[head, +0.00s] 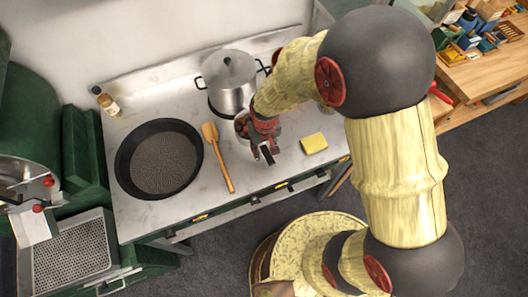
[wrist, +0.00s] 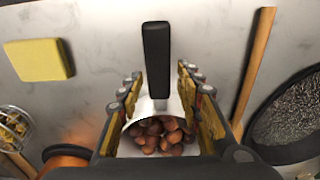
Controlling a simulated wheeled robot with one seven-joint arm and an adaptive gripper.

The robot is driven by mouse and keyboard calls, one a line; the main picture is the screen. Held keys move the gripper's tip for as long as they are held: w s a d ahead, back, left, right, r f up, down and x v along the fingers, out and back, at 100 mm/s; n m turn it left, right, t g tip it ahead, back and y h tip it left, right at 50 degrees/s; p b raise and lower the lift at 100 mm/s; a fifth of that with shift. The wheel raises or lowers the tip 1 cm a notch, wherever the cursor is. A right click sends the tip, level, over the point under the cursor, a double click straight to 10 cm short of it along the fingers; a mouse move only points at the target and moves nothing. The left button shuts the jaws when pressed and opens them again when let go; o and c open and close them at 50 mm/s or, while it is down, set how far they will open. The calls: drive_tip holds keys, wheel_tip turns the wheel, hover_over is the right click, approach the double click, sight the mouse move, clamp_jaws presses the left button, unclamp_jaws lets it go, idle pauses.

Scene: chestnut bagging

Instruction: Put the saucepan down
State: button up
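The small saucepan (head: 241,128) is on the steel worktop, partly hidden behind my gripper in the head view. In the wrist view the saucepan (wrist: 130,148) holds several brown chestnuts (wrist: 160,138). Its black handle (wrist: 156,60) points up the picture, between my fingers. My gripper (head: 265,154) is low over the worktop at the handle side of the pan. In the wrist view my gripper (wrist: 160,85) has its fingers apart, with a visible gap on each side of the handle. The pan looks upright; its underside is hidden.
A wooden spatula (head: 219,160) and a black perforated pan (head: 133,145) lie left of the saucepan. A lidded steel pot (head: 230,95) stands behind it. A yellow sponge (head: 313,143) lies to the right. Small bottles (head: 108,104) stand at the back left.

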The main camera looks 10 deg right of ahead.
wheel_tip(320, 180, up, 8)
drive_tip(key=shift+s+d+r+p, duration=0.1)
drive_tip(key=shift+s+r+p, duration=0.05)
drive_tip(key=shift+p, duration=0.4)
drive_tip(key=s+d+r+m+t, duration=0.1)
drive_tip(key=d+r, duration=0.3)
drive_tip(key=r, duration=0.4)
drive_tip(key=s+d+r+m+t, duration=0.1)
drive_tip(key=s+d+r+t, duration=0.15)
drive_tip(key=r, duration=0.55)
drive_tip(key=s+d+r+m+t, duration=0.1)
drive_tip(key=s+d+r, duration=0.6)
drive_tip(key=s+r, duration=0.2)
drive_tip(key=shift+s+r+t, duration=0.2)
drive_tip(key=shift+r+t, duration=0.15)
drive_tip(key=shift+r, duration=0.15)
wheel_tip(320, 180, down, 6)
drive_tip(key=b, duration=0.6)
drive_tip(key=shift+f, duration=0.2)
